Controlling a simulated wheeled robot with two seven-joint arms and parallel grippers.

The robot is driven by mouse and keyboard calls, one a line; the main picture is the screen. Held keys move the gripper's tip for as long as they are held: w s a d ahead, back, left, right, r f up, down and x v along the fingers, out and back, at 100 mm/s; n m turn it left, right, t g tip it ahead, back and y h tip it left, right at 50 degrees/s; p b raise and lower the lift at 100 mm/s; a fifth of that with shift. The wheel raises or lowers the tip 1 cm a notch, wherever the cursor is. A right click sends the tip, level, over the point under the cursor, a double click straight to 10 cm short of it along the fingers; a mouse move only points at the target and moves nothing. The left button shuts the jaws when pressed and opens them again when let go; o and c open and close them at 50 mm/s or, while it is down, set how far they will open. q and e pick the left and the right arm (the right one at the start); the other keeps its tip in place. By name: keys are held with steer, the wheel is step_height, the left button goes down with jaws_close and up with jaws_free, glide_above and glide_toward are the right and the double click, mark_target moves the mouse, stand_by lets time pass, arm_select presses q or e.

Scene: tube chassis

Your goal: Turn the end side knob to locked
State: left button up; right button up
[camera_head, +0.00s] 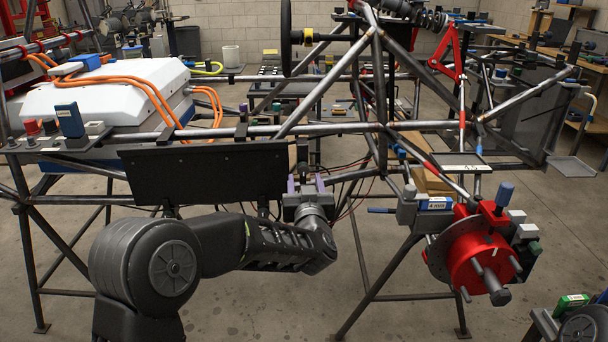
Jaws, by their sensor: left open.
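My left gripper (305,183) is in front of the tube frame, right of the black panel. Its two purple-tipped fingers point away from me and stand apart, with nothing clearly between them. I cannot tell for sure which part is the end side knob. A red knob (32,128) and a blue block (70,120) sit on the left rail. No locked marking is readable. My right gripper does not show.
The black panel (205,174) hangs from the tube rail (330,129) beside my left arm. A white case (110,92) with orange cables lies on the frame. Thin dark wires hang behind the gripper. A grey block with a blue label (434,204) is left of the hub.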

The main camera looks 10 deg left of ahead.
mark_target(304, 173)
arm_select(q)
steer(key=shift+x, duration=2.3)
steer(key=shift+c, duration=0.2)
jaws_close()
